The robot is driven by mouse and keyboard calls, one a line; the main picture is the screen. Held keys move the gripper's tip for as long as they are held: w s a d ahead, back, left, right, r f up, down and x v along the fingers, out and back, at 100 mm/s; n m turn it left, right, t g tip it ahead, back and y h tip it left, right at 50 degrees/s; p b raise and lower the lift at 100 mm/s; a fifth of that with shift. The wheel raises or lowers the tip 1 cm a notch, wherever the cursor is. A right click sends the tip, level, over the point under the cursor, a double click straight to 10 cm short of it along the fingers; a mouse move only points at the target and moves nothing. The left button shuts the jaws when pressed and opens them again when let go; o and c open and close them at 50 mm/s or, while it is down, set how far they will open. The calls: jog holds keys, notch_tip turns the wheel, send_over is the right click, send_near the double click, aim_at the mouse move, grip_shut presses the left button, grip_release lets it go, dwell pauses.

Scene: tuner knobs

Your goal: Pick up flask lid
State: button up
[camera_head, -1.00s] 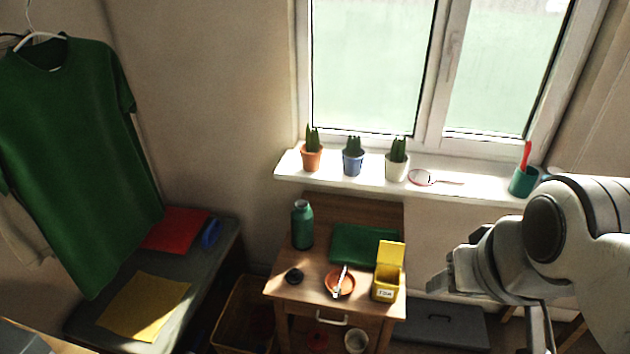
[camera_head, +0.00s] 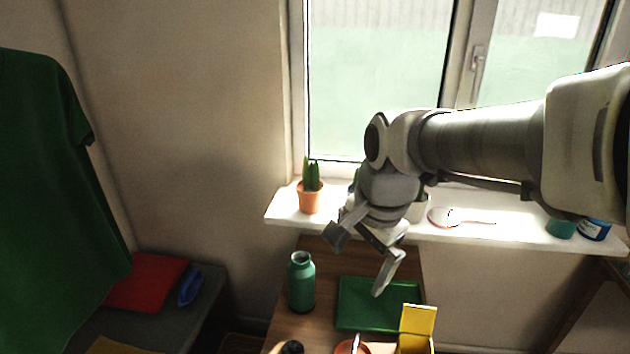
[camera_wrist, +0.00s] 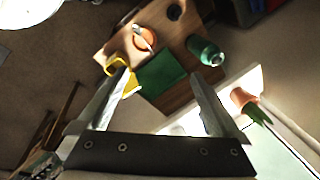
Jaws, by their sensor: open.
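The flask lid, small, dark and round, (camera_head: 292,347) lies on the small wooden table (camera_head: 318,262) at the bottom edge of the head view, partly cut off. It also shows near the top of the wrist view (camera_wrist: 174,12). The green flask (camera_head: 301,283) stands upright and open-topped behind it, and shows in the wrist view (camera_wrist: 206,51). My gripper (camera_head: 358,264) is open and empty above the back of the table, to the right of the flask and well away from the lid. In the wrist view its fingers (camera_wrist: 160,78) are spread apart.
A green flat item (camera_head: 372,305), a yellow open box (camera_head: 418,322) and an orange dish (camera_head: 352,347) are on the table. The windowsill (camera_head: 285,208) behind holds potted cacti (camera_head: 311,196) and a pink-rimmed, round-headed item (camera_head: 446,217). A cushioned bench with red cloth (camera_head: 147,282) is at left.

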jog(key=w+a+f+m+g+b, duration=0.1)
jog(key=w+a+f+m+b, duration=0.4)
jog(key=f, duration=0.4)
jog(key=m+g+h+b, duration=0.1)
jog(key=m+g+b, duration=0.1)
jog(key=m+b, duration=0.4)
send_over(292, 344)
jog(key=shift+n, duration=0.7)
notch_tip(292, 344, down, 22)
jog(key=shift+s+a+r, duration=0.1)
jog(key=shift+s+a, duration=0.05)
jog(key=shift+d+f+b, duration=0.2)
jog(key=shift+f+b, duration=1.4)
jog(key=shift+f, duration=1.3)
jog(key=shift+c, duration=0.3)
jog(key=c, duration=1.3)
jog(key=shift+r, duration=0.15)
